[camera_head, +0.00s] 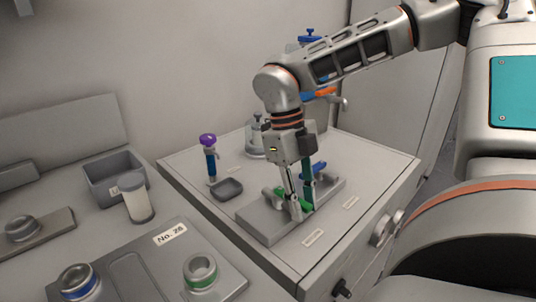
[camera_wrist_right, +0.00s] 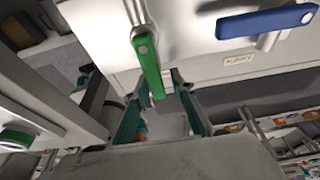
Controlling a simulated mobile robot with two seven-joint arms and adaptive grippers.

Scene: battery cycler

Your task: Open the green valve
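The green valve (camera_head: 281,191) is a lever handle on a grey block on the cabinet top, partly hidden by my right gripper. In the right wrist view the green lever (camera_wrist_right: 150,62) hangs from a grey stem, its free end reaching between my fingers. My right gripper (camera_head: 302,207) points down at the green lever; its fingers (camera_wrist_right: 160,115) stand apart on either side of the lever's end. I cannot tell whether a finger touches it. A blue valve lever (camera_head: 319,168) is on the same block, behind the green one. My left gripper is in neither view.
A purple-topped tool (camera_head: 209,158) and a small dark tray (camera_head: 228,189) stand left of the valve block (camera_head: 262,226). A glass vessel (camera_head: 257,140) is behind.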

